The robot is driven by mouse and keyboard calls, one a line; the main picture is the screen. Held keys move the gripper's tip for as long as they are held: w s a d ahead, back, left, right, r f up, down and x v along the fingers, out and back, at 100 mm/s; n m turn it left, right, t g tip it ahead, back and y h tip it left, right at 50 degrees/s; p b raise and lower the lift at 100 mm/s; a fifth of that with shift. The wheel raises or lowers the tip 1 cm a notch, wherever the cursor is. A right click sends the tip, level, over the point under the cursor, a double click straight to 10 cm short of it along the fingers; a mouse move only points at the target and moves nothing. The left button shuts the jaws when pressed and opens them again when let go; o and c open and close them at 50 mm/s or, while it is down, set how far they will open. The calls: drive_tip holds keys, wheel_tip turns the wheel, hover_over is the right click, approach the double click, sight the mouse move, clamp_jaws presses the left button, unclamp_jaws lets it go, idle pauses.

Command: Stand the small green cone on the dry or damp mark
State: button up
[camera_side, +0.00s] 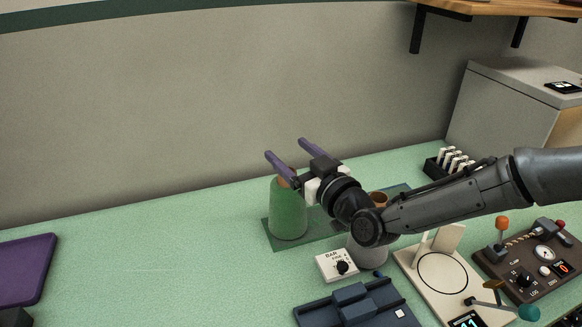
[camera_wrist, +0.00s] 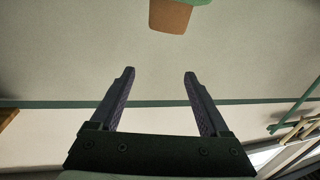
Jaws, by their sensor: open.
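A green cone (camera_side: 288,212) with a brown top stands upright on a dark green mat (camera_side: 277,241) in the side view. In the wrist view a brown tip (camera_wrist: 170,16) with a green edge shows at the top, beyond the fingers. My gripper (camera_side: 285,148) is open, its purple fingers raised around the height of the cone's top or above it; I see nothing between them. In the wrist view my gripper (camera_wrist: 159,73) is also empty. I cannot make out a mark labelled dry or damp. A white plate (camera_side: 407,256) carries a black ring.
A pale cone (camera_side: 367,254) is partly hidden behind my arm. A small white knob box (camera_side: 336,267) and a dark blue fixture (camera_side: 352,308) stand in front. A brown control panel (camera_side: 520,264) and a black rack (camera_side: 432,168) are right. A purple tray (camera_side: 28,268) lies left, with clear table between.

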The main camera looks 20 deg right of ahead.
drive_tip(key=shift+r, duration=0.35)
drive_tip(key=shift+d+r, duration=0.25)
drive_tip(key=s+d+r+g, duration=0.3)
drive_tip(key=s+d, duration=0.2)
drive_tip(key=d, duration=0.2)
drive_tip(key=s+d+r+g, duration=0.25)
drive_tip(key=s+d, duration=0.25)
drive_tip(key=d, duration=0.3)
drive_tip(key=s+d+f+m+g+h, duration=0.1)
drive_tip(key=s+d+f+g, duration=0.1)
drive_tip(key=s+d, duration=0.3)
drive_tip(key=s+d+f+m+g+h, duration=0.1)
drive_tip(key=s+d, duration=0.4)
drive_tip(key=s, duration=0.8)
drive_tip(key=s+d+f+m+g+h, duration=0.1)
drive_tip(key=s+d+f+g+h, duration=0.1)
drive_tip(key=s+d+f, duration=0.3)
drive_tip(key=s+g, duration=0.1)
drive_tip(key=s, duration=0.3)
drive_tip(key=shift+s+d, duration=0.2)
drive_tip(key=shift+s, duration=0.2)
